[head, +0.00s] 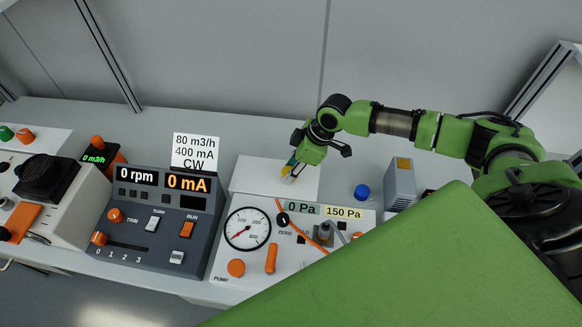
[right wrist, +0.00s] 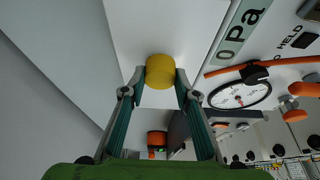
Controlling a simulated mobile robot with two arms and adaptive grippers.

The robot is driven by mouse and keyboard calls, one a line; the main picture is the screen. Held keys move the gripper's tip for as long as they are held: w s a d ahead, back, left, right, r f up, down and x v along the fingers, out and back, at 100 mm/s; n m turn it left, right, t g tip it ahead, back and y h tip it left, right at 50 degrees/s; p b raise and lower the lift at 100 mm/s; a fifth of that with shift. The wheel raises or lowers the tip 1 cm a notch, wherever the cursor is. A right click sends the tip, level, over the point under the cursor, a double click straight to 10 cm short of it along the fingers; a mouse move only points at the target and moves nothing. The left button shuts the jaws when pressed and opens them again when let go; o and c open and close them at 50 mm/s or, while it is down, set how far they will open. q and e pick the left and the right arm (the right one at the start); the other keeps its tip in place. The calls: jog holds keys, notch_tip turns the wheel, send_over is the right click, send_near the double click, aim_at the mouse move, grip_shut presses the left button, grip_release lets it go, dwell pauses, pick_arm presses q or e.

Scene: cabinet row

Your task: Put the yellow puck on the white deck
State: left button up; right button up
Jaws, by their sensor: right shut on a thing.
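The yellow puck (right wrist: 160,71) is held between the two fingertips of my right gripper (right wrist: 160,82) in the right wrist view. In the head view my right gripper (head: 290,173) points down over the white deck (head: 251,175), the plain white raised top behind the gauge panel. The puck is mostly hidden by the fingers there. The deck also shows in the right wrist view (right wrist: 190,25), behind the puck. I cannot tell whether the puck touches the deck. My left gripper is not in view.
The gauge panel (head: 232,269) stands in front of the deck. A dark control box (head: 142,213) is to the left. A blue knob (head: 362,191) and a grey box (head: 401,183) are to the right. My green arm covers the lower right.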

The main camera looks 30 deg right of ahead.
jog(key=shift+f, duration=0.35)
jog(key=shift+f, duration=0.1)
jog(key=o, duration=1.1)
jog(key=b+v, duration=0.2)
jog(key=v, duration=1)
